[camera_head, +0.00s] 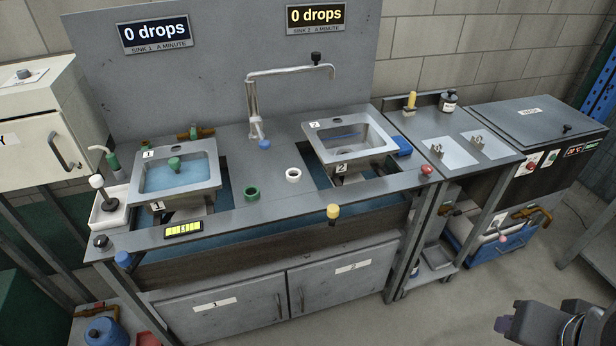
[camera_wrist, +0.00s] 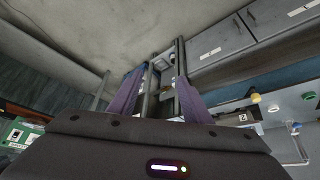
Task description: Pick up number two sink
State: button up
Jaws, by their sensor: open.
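The number two sink (camera_head: 350,140) is a steel basin with a wide rim, labelled 2, seated slightly tilted over an opening on the right of the grey bench (camera_head: 270,210). It looks empty. In the wrist view, my gripper (camera_wrist: 158,78) shows two purple-sided fingers spread apart with nothing held between them. It is away from the sink, low by the cabinet front and floor. A small label 2 (camera_wrist: 243,117) shows at the right of the wrist view; most of that sink is hidden. In the head view my dark arm shows at the bottom right.
The number one sink (camera_head: 178,172) holds blue water at left. A faucet (camera_head: 257,105) stands between the sinks. A yellow knob (camera_head: 333,211), red button (camera_head: 426,170) and blue block (camera_head: 402,146) sit near sink two.

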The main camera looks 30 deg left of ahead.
aim_at(357, 144)
jog(key=u, duration=0.05)
jog(key=k, duration=0.5)
jog(key=u, duration=1)
jog(key=i, duration=0.6)
jog(key=u, duration=0.05)
